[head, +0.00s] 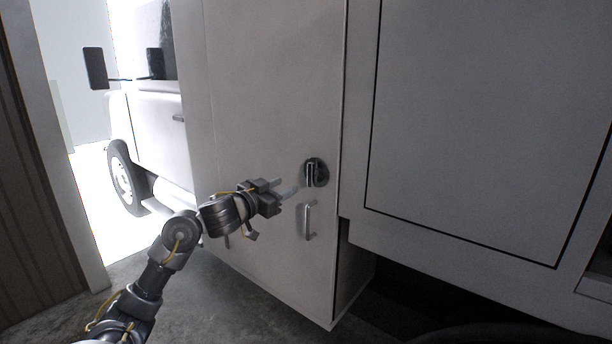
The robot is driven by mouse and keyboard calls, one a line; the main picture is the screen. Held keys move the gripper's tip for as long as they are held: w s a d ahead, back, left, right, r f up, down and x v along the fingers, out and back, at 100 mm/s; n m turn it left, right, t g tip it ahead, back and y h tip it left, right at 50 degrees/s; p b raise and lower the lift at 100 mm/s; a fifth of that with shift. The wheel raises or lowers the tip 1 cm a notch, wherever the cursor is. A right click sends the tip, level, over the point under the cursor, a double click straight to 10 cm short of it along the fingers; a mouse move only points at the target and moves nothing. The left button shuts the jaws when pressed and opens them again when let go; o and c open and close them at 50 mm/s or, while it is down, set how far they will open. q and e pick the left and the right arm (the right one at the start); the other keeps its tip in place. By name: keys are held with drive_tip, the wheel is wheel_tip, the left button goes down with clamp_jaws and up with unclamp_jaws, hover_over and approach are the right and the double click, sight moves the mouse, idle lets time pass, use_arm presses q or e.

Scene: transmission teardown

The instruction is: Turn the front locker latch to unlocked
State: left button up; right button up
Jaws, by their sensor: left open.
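The front locker (262,90) is a tall white door on the side of a truck body. Its latch (316,172) is a dark round fitting with a light upright bar, near the door's right edge. A metal pull handle (309,221) sits just below the latch. My left gripper (286,187) is open and empty, its fingers pointing right toward the latch. The fingertips are just left of the latch and look apart from it, though the depth is hard to tell. My right gripper is not in view.
A wide white panel (480,130) with a dark seam stands right of the locker. The truck cab (155,120) with its wheel and mirrors is at the left, by a bright opening. A brown wall (30,190) edges the far left. Grey floor (215,300) is clear below.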

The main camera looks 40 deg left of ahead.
sight(309, 176)
use_arm(q)
drive_tip(key=w+p, duration=0.2)
drive_tip(key=w, duration=0.8)
drive_tip(key=shift+w+d+p, duration=0.15)
drive_tip(key=shift+w+p, duration=0.2)
drive_tip(key=shift+p, duration=0.05)
drive_tip(key=shift+w+f, duration=0.1)
drive_tip(key=shift+w, duration=0.3)
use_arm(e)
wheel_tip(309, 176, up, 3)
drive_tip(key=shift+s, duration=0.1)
use_arm(q)
clamp_jaws()
